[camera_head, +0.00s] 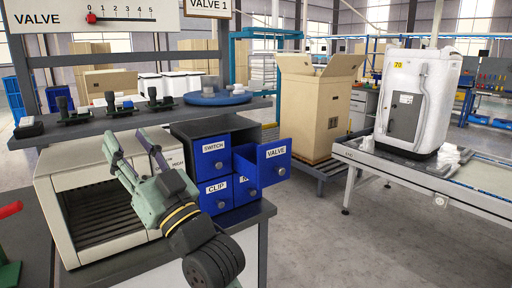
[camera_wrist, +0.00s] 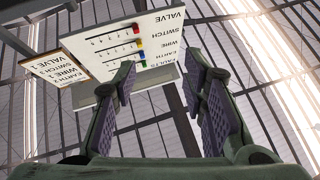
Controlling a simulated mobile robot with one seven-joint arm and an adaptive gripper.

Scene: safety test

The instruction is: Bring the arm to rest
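My arm reaches in from the bottom of the head view. My gripper (camera_head: 130,143) is raised in front of the beige slotted housing (camera_head: 66,160) and points up and away. In the wrist view my gripper (camera_wrist: 160,80) shows two purple-padded fingers spread well apart, with nothing between them. Beyond the fingers are a white board (camera_wrist: 115,35) with labels and coloured sliders, a label sign (camera_wrist: 58,68) and the roof.
A dark cabinet (camera_head: 233,128) with blue labelled drawers stands right of my gripper; the VALVE drawer (camera_head: 268,165) is pulled out. A shelf (camera_head: 75,134) with small devices runs behind. Further right are a cardboard box (camera_head: 315,105) and a conveyor (camera_head: 470,180) with a white appliance (camera_head: 422,95).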

